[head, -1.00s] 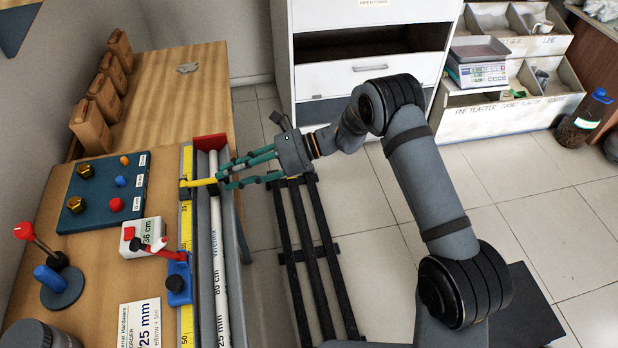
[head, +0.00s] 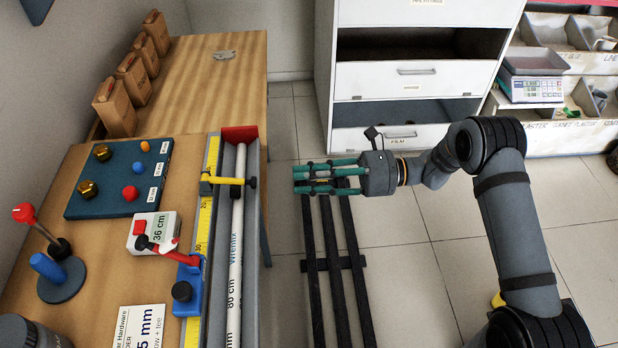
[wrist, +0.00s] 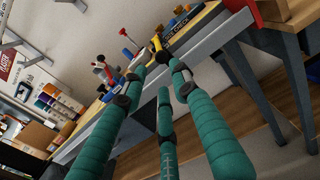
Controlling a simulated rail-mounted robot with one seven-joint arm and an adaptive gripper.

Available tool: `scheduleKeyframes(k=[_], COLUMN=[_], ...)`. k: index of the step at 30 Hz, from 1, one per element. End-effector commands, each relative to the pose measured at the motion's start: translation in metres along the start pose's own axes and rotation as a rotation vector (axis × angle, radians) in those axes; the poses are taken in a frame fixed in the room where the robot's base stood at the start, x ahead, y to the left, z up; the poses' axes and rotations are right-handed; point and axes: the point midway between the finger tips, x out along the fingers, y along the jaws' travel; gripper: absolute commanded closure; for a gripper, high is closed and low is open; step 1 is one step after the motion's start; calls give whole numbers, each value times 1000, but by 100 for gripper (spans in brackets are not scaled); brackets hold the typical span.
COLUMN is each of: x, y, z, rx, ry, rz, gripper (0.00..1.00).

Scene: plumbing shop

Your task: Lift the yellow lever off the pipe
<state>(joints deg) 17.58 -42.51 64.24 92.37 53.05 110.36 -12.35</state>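The yellow lever (head: 222,180) shows in the head view with dark ends. It reaches from the yellow measuring tape across the white pipe (head: 237,240), and still lies over the pipe. My gripper (head: 296,179) is to the right of the lever, clear of the bench edge over the floor. Its teal fingers point left toward the lever, with gaps between them and nothing held. In the wrist view, the lever (wrist: 157,42) is small and lies beyond the spread fingertips (wrist: 158,78).
A red-handled lever (head: 170,250) on a blue clamp sits nearer on the tape. The grey trough (head: 251,240) holds the pipe and has a red end stop (head: 239,134). A dark slatted rack (head: 333,264) stands below my gripper. White drawers (head: 420,80) stand behind.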

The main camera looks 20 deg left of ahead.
Motion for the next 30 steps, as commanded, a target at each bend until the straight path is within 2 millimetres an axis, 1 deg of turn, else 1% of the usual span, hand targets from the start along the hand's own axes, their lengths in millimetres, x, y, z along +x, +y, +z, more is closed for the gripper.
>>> scheduleKeyframes(k=[9, 14, 17, 27, 30], x=[-3, 1, 10, 68, 81], y=[0, 0, 1, 1, 1], z=[0, 0, 1, 1, 1], rx=[0, 0, 1, 0, 0], ry=[1, 1, 2, 2, 1], rz=[1, 2, 4, 4, 3], gripper=[71, 71, 71, 71, 71])
